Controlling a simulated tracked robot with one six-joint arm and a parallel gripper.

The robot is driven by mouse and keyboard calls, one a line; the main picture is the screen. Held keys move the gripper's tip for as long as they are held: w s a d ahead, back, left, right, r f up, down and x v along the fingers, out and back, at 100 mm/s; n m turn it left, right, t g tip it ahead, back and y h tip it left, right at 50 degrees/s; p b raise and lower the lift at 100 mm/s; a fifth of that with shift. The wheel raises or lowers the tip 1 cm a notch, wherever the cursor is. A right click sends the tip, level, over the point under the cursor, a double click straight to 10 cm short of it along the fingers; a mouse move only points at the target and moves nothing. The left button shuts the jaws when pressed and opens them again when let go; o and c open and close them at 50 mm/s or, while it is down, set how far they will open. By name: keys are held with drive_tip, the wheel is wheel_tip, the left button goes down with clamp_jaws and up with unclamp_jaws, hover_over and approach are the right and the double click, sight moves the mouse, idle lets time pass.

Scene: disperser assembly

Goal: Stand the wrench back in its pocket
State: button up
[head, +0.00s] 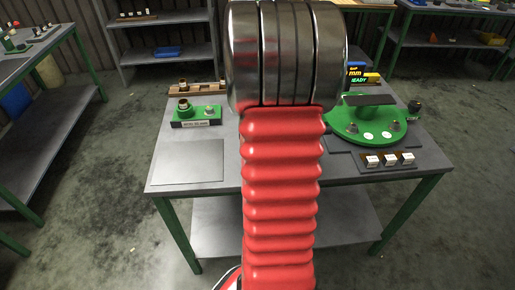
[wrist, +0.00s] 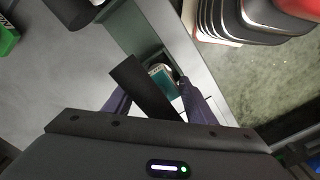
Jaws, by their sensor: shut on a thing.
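A dark flat bar (wrist: 142,86), which looks like the wrench, lies between the fingers of my gripper (wrist: 154,92) in the wrist view. My gripper is shut on it. The bar slants from upper left to lower right and hides part of what is below. A small recess with green walls (wrist: 150,46) shows just beyond it, with a pale and teal piece (wrist: 160,74) beside the bar. I cannot tell whether this recess is the pocket, or whether the bar touches it. In the head view my red arm hides the gripper and the wrench.
The grey workbench (head: 222,178) carries a green block with brass fittings (head: 183,110) at left, a round green base (head: 350,130) at right, and small white blocks (head: 390,159) at the front right. A flat grey mat area (head: 188,162) is clear at front left.

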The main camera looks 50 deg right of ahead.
drive_tip(key=o, duration=1.4)
wheel_tip(320, 180, up, 12)
drive_tip(key=shift+r, duration=0.1)
idle(0.4)
